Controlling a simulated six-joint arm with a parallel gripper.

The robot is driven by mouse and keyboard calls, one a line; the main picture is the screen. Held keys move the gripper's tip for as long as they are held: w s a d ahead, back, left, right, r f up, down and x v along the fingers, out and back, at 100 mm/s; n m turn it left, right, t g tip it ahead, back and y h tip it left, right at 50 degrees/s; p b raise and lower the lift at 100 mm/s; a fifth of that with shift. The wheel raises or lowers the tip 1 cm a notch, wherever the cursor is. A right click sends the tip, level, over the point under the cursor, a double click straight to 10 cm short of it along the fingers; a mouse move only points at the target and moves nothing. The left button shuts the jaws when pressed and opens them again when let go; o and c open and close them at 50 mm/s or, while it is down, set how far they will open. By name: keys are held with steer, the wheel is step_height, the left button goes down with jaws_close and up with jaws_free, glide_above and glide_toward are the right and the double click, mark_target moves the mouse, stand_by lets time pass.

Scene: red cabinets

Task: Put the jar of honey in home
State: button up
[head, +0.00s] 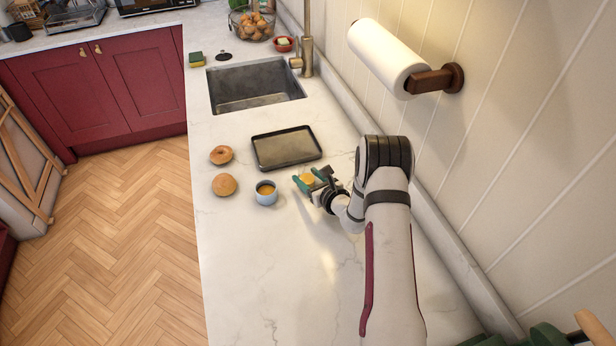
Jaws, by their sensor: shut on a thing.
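My gripper (309,180), with green fingertips, is over the counter, right of the small blue cup and below the dark tray. It is shut on a small amber-yellow thing, which looks like the jar of honey (307,178). The fingers hide much of it, and I cannot tell whether it touches the counter. No place marked as home can be made out.
A blue cup (266,196) with orange contents stands left of my gripper. A bagel (221,155) and a bun (224,185) lie further left. A dark empty tray (286,148) lies before the sink (255,88). A paper towel roll (388,58) juts from the wall. The near counter is clear.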

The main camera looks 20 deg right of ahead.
steer(key=o, duration=1.1)
steer(key=shift+f, duration=0.1)
steer(key=shift+o, duration=0.2)
